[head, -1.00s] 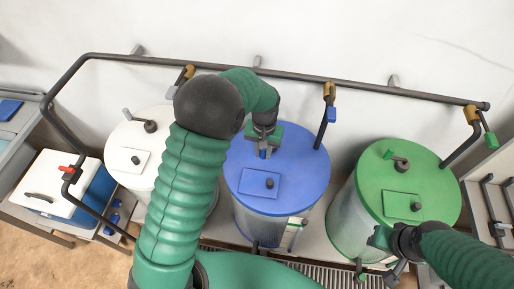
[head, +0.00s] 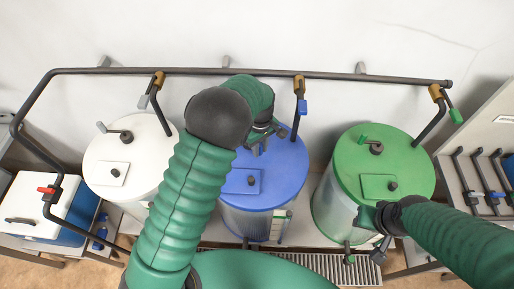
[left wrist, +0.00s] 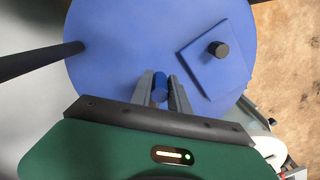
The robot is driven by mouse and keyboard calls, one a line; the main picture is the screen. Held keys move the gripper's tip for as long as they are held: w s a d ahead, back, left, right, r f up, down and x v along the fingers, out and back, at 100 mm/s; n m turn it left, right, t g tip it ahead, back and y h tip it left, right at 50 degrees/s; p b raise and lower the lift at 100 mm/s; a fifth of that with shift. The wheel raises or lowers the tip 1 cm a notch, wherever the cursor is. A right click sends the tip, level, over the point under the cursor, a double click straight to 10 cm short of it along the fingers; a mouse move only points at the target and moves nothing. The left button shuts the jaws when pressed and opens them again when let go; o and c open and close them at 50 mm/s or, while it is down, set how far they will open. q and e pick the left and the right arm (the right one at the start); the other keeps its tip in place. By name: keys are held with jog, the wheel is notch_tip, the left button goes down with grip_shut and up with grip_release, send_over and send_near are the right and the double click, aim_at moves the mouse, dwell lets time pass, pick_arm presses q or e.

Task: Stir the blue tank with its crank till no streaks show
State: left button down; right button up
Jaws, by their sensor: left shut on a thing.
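The blue tank (head: 265,215) stands in the middle, with a blue lid (head: 288,165) and a square hatch (head: 241,182) with a dark knob. My left gripper (head: 257,147) is over the back part of this lid. In the left wrist view its fingers (left wrist: 161,84) are shut on the blue crank handle (left wrist: 160,90). The crank's arm and hub are hidden by my gripper. A pale strip (head: 278,226) shows on the tank's front, too small to tell any streaks. My right gripper (head: 373,222) is at the front of the green tank; its jaws are unclear.
A white tank (head: 150,150) stands left and a green tank (head: 335,195) right, each with its own crank. A dark pipe (head: 330,75) with valves runs along the wall behind. A dark downpipe (left wrist: 40,62) meets the blue lid. A white-lidded cooler (head: 35,205) is at far left.

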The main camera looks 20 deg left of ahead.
pick_arm(q)
jog(key=shift+w+r+n, duration=0.2)
jog(key=shift+w+n, duration=0.2)
pick_arm(e)
jog(key=shift+r, duration=0.1)
pick_arm(q)
jog(key=shift+a, duration=0.1)
jog(key=c, duration=1.5)
grip_release()
jog(key=shift+o, duration=1.1)
jog(key=shift+f, duration=0.1)
jog(key=shift+s+a+f, duration=0.1)
jog(key=shift+s, duration=0.05)
pick_arm(e)
jog(key=shift+a, duration=0.25)
pick_arm(q)
jog(key=shift+r+b, duration=1.85)
jog(key=shift+r, duration=6.55)
pick_arm(e)
jog(key=shift+s+x, duration=0.2)
jog(key=shift+x, duration=0.7)
jog(key=shift+s+x, duration=0.2)
jog(key=shift+x, duration=0.7)
